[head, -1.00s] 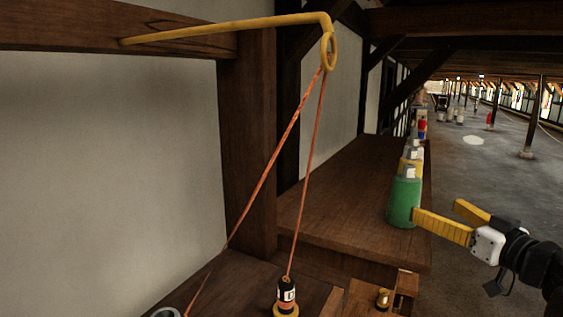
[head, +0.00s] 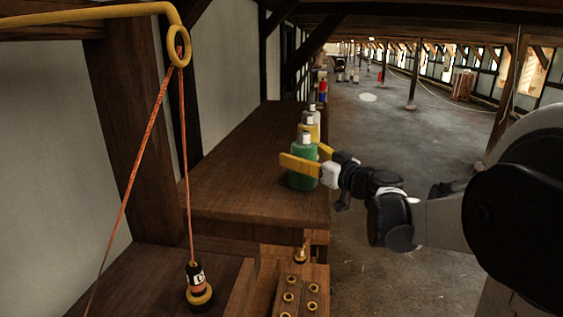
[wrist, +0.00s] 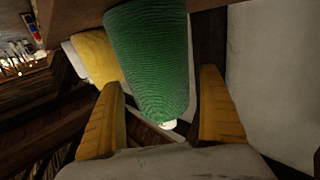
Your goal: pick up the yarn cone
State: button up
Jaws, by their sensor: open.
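The green yarn cone (head: 302,181) with a white top stands upright near the right edge of the dark wooden bench (head: 225,180). My gripper (head: 301,154) is open and reaches in from the right, one yellow finger across the near side of the cone and the other behind it. In the wrist view the green cone (wrist: 160,50) appears inverted between the two open fingers (wrist: 161,85), with a gap showing on each side. A yellow cone (head: 311,120) stands just behind the green one, and also shows in the wrist view (wrist: 95,55).
A red and blue item (head: 323,88) stands farther along the bench. At front left, an orange rope runs from a yellow ring (head: 178,45) to a dark bobbin (head: 196,280). A wooden block with brass rings (head: 312,288) is in front. The floor at right is open.

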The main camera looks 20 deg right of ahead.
jog(key=shift+s, duration=0.3)
jog(key=shift+c, duration=1.3)
jog(key=c, duration=1.2)
jog(key=shift+o, duration=0.2)
jog(key=shift+r, duration=0.15)
